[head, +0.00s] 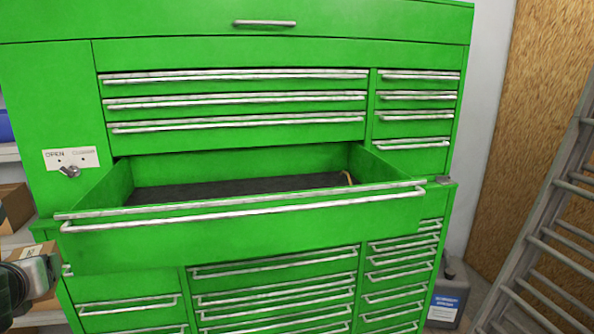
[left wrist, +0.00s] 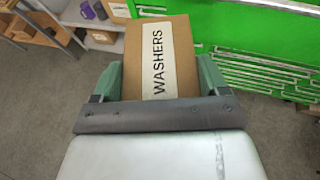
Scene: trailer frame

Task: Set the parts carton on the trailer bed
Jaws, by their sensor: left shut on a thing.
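A brown carton (left wrist: 183,45) with a white label reading WASHERS fills the upper middle of the left wrist view. My left gripper (left wrist: 159,80) is shut on it, with one green finger against each side. The trailer bed is in neither view. My right gripper is not in view.
A green tool cabinet (head: 235,20) stands ahead, with a wide drawer (head: 250,227) pulled open toward me. A ladder (head: 545,235) leans at the right and a dark jug (head: 449,295) stands by the cabinet. Shelves (left wrist: 97,40) with boxes are at the left; grey floor (left wrist: 40,110) is clear.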

